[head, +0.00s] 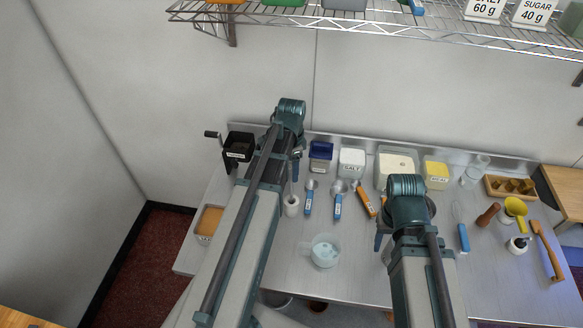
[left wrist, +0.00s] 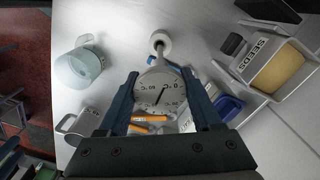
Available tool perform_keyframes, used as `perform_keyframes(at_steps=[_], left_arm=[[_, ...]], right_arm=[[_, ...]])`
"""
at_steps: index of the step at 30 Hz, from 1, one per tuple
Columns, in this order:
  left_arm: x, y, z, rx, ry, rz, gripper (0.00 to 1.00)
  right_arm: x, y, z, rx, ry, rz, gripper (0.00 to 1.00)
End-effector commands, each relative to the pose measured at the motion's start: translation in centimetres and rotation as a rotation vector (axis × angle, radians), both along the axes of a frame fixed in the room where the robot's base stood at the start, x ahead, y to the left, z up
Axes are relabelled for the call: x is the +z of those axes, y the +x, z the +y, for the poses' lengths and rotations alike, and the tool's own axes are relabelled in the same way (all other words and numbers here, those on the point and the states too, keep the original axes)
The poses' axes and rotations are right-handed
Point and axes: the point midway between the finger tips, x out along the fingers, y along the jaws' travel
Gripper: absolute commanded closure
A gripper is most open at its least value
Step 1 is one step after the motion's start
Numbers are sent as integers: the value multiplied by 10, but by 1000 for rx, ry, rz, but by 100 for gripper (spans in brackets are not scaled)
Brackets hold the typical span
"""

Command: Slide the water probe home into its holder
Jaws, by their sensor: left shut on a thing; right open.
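The water probe has a round grey dial (left wrist: 163,90) with numbers and a black pointer. My left gripper (left wrist: 165,95) is shut on the probe, with the dial between its fingers in the left wrist view. The holder (left wrist: 160,43) is a small white round piece with a dark opening, just beyond the dial there. In the head view the white holder (head: 291,207) stands on the counter below my left gripper (head: 296,168), with a thin stem above it. I cannot tell how deep the stem sits. My right gripper (head: 382,238) is open over the counter, its fingers partly hidden.
A clear jug (head: 325,251) stands in front of the holder. Blue-handled scoops (head: 309,202) and an orange-handled one (head: 364,198) lie to its right. A blue tub (head: 320,154) and a salt tub (head: 351,163) stand behind. A black cranked box (head: 238,148) is at the left.

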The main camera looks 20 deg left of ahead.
Motion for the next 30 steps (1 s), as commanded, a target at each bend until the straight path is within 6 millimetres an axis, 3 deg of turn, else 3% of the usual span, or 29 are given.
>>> perform_keyframes(at_steps=[30], left_arm=[[-26, 0, 0, 0, 0, 0, 100]], right_arm=[[-26, 0, 0, 0, 0, 0, 49]])
